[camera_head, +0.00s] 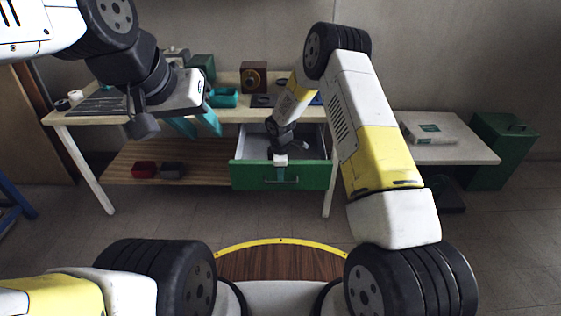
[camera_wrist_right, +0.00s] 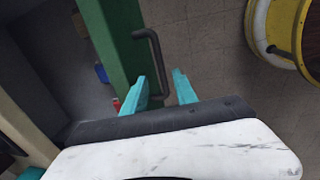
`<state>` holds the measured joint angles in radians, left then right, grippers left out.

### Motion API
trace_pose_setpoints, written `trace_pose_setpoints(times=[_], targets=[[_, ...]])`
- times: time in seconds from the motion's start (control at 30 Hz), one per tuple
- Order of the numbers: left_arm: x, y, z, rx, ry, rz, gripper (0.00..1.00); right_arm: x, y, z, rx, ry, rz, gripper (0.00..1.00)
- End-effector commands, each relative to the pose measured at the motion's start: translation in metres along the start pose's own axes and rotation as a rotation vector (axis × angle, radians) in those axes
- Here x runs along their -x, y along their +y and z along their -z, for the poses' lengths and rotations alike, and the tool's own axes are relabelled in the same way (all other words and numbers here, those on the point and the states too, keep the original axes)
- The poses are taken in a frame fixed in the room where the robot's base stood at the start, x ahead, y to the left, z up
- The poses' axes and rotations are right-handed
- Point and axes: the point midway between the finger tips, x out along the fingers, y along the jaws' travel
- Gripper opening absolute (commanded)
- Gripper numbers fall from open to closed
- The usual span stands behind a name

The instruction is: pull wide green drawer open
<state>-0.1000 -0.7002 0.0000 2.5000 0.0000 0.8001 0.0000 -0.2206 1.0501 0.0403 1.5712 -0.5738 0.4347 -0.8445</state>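The wide green drawer (camera_head: 245,176) stands out from under the workbench, with its pale grey inside showing. Its dark bar handle (camera_head: 290,182) is on the front; in the right wrist view the handle (camera_wrist_right: 154,52) runs down toward my fingers. My right gripper (camera_head: 281,172) is at the drawer front by the handle. In the right wrist view its teal fingers (camera_wrist_right: 160,90) are apart, with the handle's near end between them; I cannot tell whether they touch it. My left gripper (camera_head: 196,126) is open and empty, in front of the bench at the left.
The bench (camera_head: 85,117) carries a teal item, a brown box (camera_head: 253,77) and other small things. A white side table (camera_head: 470,148) and green bin (camera_head: 500,150) stand right. Floor before the drawer is clear.

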Motion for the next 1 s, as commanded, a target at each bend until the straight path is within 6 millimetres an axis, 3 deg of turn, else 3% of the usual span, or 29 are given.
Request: trace_pose_setpoints(times=[0.2, 0.57, 0.67, 0.77, 0.87, 1.0], targets=[[0.0, 0.0, 0.0, 0.0, 0.0, 0.0, 0.36, 0.027, 0.0, 0.0, 0.0, 0.001, -0.001, 0.34], [0.0, 0.0, 0.0, 0.0, 0.0, 0.0, 0.36, 0.031, 0.0, 0.0, 0.0, 0.0, 0.0, 0.34], [0.0, 0.0, 0.0, 0.0, 0.0, 0.0, 0.36, 0.041, 0.002, -0.003, -0.02, 0.001, -0.006, 0.34], [0.0, 0.0, 0.0, 0.0, 0.0, 0.0, 0.36, 0.073, 0.008, -0.013, -0.086, 0.003, -0.024, 0.34], [0.0, 0.0, 0.0, 0.0, 0.0, 0.0, 0.36, 0.126, 0.013, -0.029, -0.198, 0.01, -0.052, 0.34], [0.0, 0.0, 0.0, 0.0, 0.0, 0.0, 0.36, 0.204, 0.004, -0.056, -0.389, 0.03, -0.086, 0.34]])
